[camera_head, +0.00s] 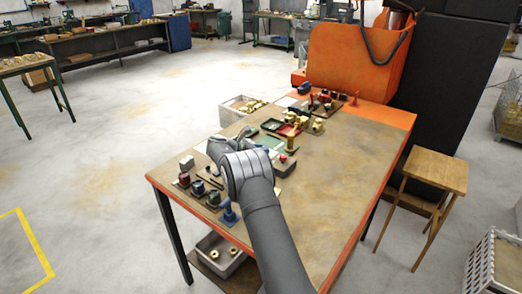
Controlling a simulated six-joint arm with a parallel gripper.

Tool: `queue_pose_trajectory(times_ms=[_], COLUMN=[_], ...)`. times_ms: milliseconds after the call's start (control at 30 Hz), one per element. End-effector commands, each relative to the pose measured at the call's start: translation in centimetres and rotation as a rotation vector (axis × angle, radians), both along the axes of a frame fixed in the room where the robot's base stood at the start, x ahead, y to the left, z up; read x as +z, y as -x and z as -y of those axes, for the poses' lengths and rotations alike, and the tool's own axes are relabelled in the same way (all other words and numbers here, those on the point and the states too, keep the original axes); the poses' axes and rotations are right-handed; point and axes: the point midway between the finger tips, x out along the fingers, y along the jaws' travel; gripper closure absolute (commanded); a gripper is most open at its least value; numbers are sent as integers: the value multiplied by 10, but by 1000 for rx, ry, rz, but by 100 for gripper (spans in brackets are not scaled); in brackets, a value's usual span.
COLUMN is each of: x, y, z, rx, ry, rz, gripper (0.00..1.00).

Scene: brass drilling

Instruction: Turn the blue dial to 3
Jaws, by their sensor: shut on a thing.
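My gripper (217,150) is above the bench, behind and to the right of this row in the picture. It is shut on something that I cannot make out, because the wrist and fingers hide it.
Green and red trays (271,124) and brass parts (292,143) crowd the far half. The bench's right side is clear. A wooden stool (437,168) stands to the right.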

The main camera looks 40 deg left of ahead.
Motion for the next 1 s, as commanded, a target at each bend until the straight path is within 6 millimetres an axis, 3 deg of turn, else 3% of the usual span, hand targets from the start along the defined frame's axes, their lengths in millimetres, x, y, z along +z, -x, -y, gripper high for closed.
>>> queue_pose_trajectory(times_ms=[500,1000], x=[0,2], y=[-2,-3], z=[-3,-3], rx=[-179,-221], ry=[0,1], rz=[2,3], gripper=[94,94])
